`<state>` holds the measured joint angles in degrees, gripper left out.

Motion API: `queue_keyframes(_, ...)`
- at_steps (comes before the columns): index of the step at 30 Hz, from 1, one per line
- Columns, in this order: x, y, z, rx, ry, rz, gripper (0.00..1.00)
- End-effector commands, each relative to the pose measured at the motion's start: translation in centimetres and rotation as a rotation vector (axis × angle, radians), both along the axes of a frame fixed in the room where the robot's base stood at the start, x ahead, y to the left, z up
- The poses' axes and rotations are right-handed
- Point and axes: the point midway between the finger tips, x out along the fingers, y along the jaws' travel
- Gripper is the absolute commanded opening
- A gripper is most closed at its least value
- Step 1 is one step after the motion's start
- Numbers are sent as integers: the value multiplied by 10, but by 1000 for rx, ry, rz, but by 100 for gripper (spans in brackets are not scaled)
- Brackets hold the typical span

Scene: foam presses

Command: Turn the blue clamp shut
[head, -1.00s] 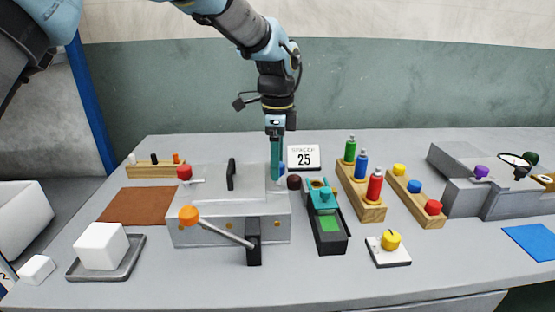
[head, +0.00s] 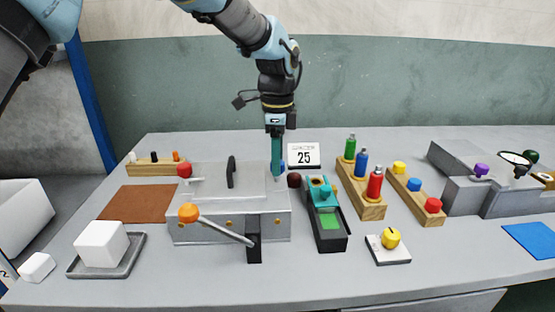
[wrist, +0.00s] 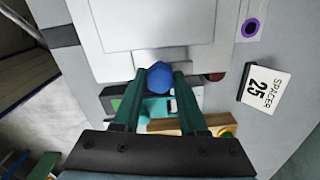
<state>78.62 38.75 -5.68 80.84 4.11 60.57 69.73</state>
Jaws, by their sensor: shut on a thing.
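The blue clamp (wrist: 159,77) is a blue knob on the right side of the grey metal press (head: 190,232). In the wrist view it sits between the two teal fingertips of my gripper (wrist: 160,72), which is shut on it. In the head view my gripper (head: 277,172) points straight down at the press's back right corner, and only a sliver of the blue clamp (head: 284,167) shows beside the fingers. How far the clamp is turned cannot be told.
An orange-tipped lever (head: 189,213), a red knob (head: 184,171) and a black handle (head: 231,172) rise from the press. A dark red knob (head: 294,181) sits close to my gripper. A teal stapler-like tool (head: 321,194) and a "25" card (head: 304,156) stand to the right.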

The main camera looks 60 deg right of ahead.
Motion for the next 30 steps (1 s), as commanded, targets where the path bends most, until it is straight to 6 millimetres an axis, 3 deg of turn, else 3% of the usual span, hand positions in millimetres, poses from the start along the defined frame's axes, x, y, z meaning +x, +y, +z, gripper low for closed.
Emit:
queue_keyframes(14,0,0,1,2,1,99,0)
queue_keyframes(30,-1,0,1,0,2,574,0)
